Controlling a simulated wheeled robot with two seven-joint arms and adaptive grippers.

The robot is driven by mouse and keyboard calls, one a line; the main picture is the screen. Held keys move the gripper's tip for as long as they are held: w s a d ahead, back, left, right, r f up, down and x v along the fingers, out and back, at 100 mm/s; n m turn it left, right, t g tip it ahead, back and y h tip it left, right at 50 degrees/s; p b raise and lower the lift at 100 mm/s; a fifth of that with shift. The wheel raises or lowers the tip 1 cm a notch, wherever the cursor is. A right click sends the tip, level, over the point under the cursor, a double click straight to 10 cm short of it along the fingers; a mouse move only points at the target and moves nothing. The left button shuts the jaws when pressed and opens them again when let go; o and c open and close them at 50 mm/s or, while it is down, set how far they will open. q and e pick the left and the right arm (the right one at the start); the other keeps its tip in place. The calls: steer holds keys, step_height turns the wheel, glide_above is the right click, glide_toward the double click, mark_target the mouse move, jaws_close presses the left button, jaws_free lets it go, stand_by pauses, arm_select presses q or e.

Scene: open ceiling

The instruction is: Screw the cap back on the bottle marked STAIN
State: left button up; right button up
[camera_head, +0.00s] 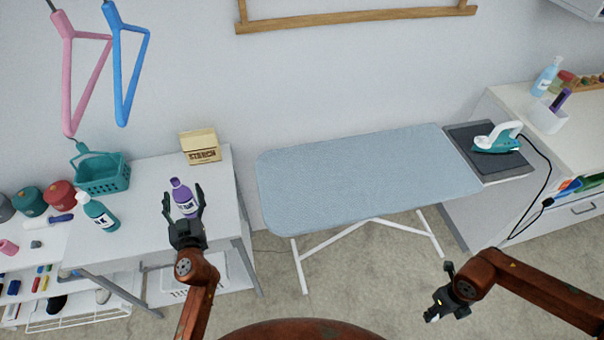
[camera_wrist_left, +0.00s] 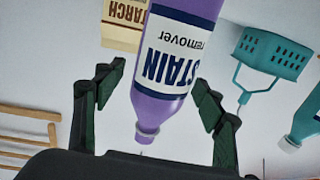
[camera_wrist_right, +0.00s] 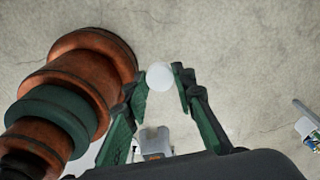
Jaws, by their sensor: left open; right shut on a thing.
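The purple STAIN bottle (camera_head: 183,192) stands on the small white table at the left. In the left wrist view the bottle (camera_wrist_left: 172,62) appears upside down and its narrow neck shows no cap. My left gripper (camera_head: 184,205) is open, its fingers on either side of the bottle, with gaps visible in the wrist view. My right gripper (camera_head: 438,296) is over the floor at the lower right, far from the bottle. It is shut on a small round white cap (camera_wrist_right: 159,76) at its fingertips.
On the white table (camera_head: 222,222) are a teal bottle (camera_head: 99,213), a teal basket (camera_head: 103,174) and a STARCH box (camera_head: 201,147). An ironing board (camera_head: 350,180) with an iron (camera_head: 497,138) fills the middle and right. Open floor lies in front.

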mark_target(174, 180)
arm_select(q)
steer(key=shift+c, duration=0.5)
steer(key=c, duration=1.4)
arm_select(e)
steer(key=shift+c, duration=0.2)
arm_select(q)
steer(key=shift+o, duration=0.2)
